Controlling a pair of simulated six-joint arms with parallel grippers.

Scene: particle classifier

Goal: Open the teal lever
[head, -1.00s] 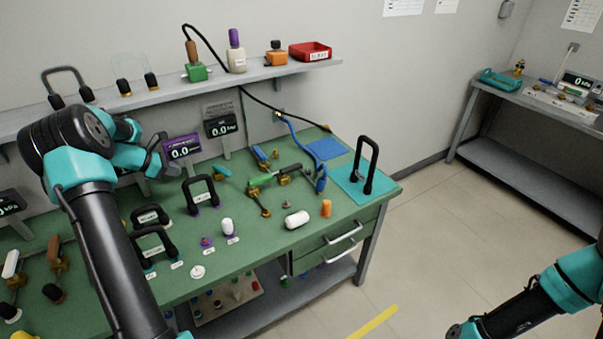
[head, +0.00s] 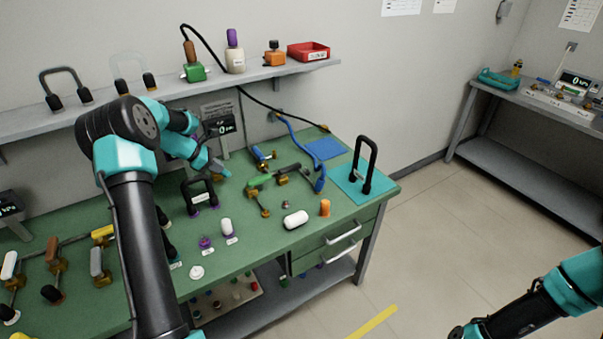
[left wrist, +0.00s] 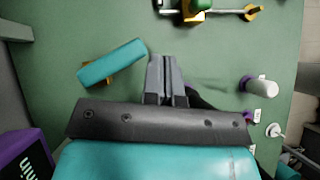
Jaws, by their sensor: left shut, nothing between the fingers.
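The teal lever (left wrist: 112,63) is a short teal handle on a brass mount, lying at a slant on the green bench in the left wrist view. In the head view only a part of it (head: 223,173) shows beside my gripper. My left gripper (left wrist: 163,62) is shut and empty, pointing down at the bench. Its fingertips are just right of the lever's right end in the left wrist view, with no visible grip on it. My right gripper is out of view; only part of that arm shows at the lower right.
A green-handled valve (head: 260,180), a blue lever (head: 320,183) and a black-handled frame (head: 200,195) are nearby. A purple-framed gauge (left wrist: 25,155) is at the wrist view's lower left.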

